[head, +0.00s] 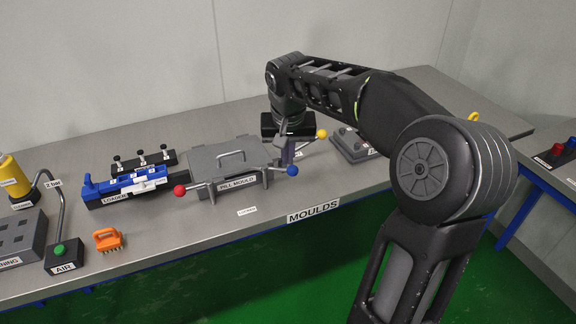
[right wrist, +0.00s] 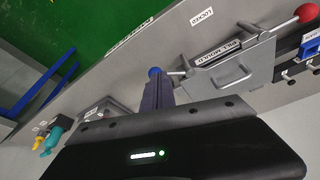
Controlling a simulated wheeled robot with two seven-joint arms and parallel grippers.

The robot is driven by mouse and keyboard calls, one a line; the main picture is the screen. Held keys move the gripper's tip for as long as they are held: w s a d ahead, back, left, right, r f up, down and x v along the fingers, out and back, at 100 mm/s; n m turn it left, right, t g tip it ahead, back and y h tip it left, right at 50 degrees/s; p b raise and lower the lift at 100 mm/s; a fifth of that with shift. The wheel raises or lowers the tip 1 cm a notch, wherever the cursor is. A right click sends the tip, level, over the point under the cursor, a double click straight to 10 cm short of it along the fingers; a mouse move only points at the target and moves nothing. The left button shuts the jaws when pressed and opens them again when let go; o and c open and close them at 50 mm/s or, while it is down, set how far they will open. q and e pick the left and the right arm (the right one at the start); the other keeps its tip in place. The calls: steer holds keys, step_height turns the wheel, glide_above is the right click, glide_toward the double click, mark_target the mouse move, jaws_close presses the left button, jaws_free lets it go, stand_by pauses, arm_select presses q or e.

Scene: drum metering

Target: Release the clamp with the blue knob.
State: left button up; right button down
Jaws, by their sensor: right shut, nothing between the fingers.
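The blue knob (head: 292,170) is on a metal clamp lever at the front right corner of the grey pill mould (head: 215,160). In the right wrist view, the blue knob (right wrist: 154,72) shows at the tip of my fingers, and its lever runs right to the mould. My right gripper (head: 288,158) is shut and empty, pointing down just behind the blue knob. I cannot tell whether the fingers touch the knob. The clamp with the red knob (head: 179,190) is at the mould's front left. A yellow knob (head: 321,134) shows right of my gripper. My left gripper is not in view.
The blue loader (head: 125,184) stands left of the mould, with an orange brush (head: 108,239) further left. A grey block (head: 352,145) lies to the right. A label reading LOCKED (right wrist: 202,17) lies on the bench in front of the mould. The bench's front strip is mostly clear.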

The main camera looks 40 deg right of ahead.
steer(key=v, duration=0.5)
steer(key=shift+s+a+r, duration=0.1)
steer(key=shift+a, duration=0.1)
stand_by(0.4)
